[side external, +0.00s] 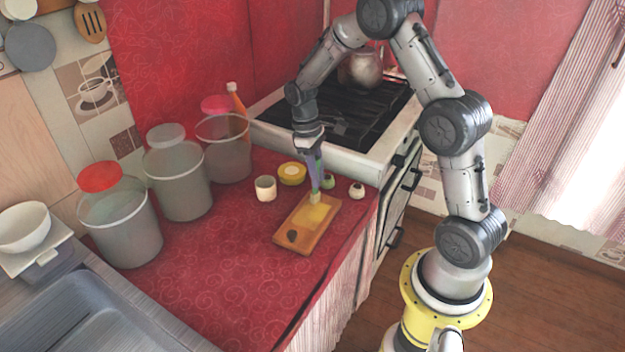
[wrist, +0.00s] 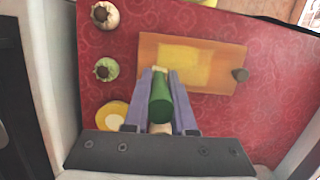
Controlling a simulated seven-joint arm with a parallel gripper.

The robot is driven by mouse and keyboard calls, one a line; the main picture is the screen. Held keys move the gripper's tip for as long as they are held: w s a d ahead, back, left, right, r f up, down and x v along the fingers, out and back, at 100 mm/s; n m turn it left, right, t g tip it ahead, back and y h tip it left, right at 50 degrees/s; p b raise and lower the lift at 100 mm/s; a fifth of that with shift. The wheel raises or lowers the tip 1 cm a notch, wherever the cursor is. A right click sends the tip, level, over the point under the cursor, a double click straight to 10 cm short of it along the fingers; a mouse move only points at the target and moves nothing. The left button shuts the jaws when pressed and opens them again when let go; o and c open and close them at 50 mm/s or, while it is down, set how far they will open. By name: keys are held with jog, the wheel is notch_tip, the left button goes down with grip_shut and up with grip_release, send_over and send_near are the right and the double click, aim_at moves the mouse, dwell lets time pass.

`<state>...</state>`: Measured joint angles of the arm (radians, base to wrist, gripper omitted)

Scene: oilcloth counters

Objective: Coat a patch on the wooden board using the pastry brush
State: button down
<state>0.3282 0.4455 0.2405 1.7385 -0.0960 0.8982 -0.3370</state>
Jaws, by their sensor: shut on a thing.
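My gripper (side external: 314,168) points down over the red counter, shut on the pastry brush (wrist: 160,100), whose green handle sits between the fingers in the wrist view. The brush's pale head (side external: 314,198) is low at the far part of the wooden board (side external: 290,240), over or at the edge of a yellow patch (side external: 318,214). I cannot tell whether the bristles touch it. A yellow bowl (side external: 292,173) stands beside the board.
A whitish cup (side external: 265,189) stands left of the board. Several large jars (side external: 180,185) line the left side. The counter's front edge is close to the board.

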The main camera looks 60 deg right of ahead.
jog(key=shift+d, duration=0.5)
notch_tip(320, 180, up, 8)
jog(key=shift+a, duration=0.1)
dwell(0.9)
